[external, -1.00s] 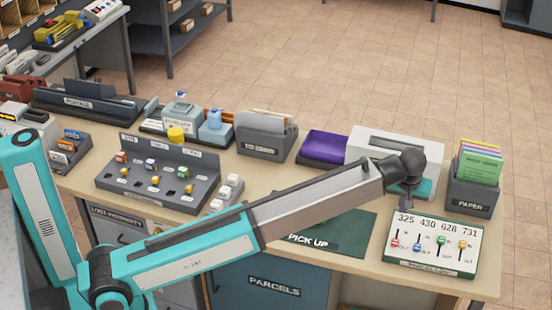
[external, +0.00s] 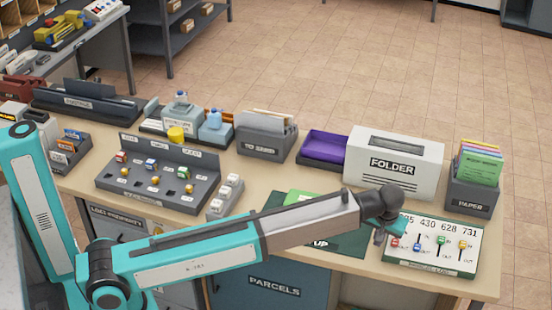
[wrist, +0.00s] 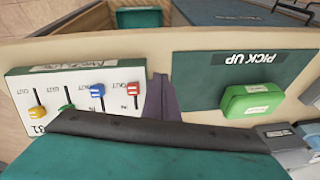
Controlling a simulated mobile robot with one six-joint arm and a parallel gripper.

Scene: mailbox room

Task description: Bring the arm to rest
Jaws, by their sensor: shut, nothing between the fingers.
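My arm reaches over the front right of the desk in the external view, above the dark green PICK UP mat (external: 350,243). My gripper (external: 379,237) points down beside the left edge of the white slider panel (external: 431,262). In the wrist view my gripper (wrist: 160,98) shows as narrow dark fingers, shut and empty, between the slider panel (wrist: 85,127) and the mat (wrist: 195,85). I cannot tell its exact height above the desk.
A green box (wrist: 252,100) lies on the mat, partly hidden by my arm in the external view. The FOLDER box (external: 393,168), purple tray (external: 325,146) and PAPER holder (external: 472,190) stand behind. A panel of small knobs (external: 157,183) is on the left.

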